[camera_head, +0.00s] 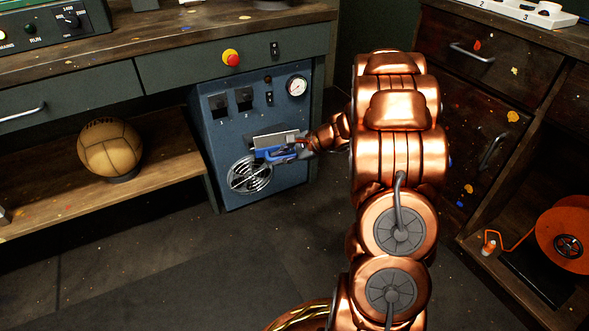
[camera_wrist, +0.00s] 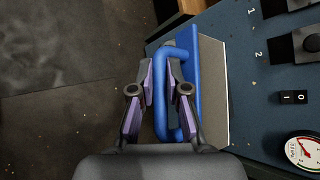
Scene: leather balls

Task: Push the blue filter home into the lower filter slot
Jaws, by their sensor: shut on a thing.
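The blue filter (camera_head: 274,154) is at the front of the blue-grey cabinet, just above the round fan grille. In the wrist view its blue handle (camera_wrist: 162,105) and blue front strip (camera_wrist: 190,42) show. A pale grey flat part (camera_wrist: 214,95) lies directly behind the strip, against the cabinet; it also shows in the head view (camera_head: 276,139). My gripper (camera_head: 297,149) reaches in from the right. In the wrist view its fingers (camera_wrist: 161,80) are shut on the handle, one on each side. The lower slot opening is hidden, and I cannot tell how deep the filter sits.
The cabinet (camera_head: 286,188) carries dark switches, a white gauge (camera_head: 297,87) and the fan grille (camera_head: 250,175). A red knob (camera_head: 231,58) sits on the bench above. A tan ball (camera_head: 110,149) rests on the left shelf. An orange reel (camera_head: 566,240) stands right. The floor ahead is clear.

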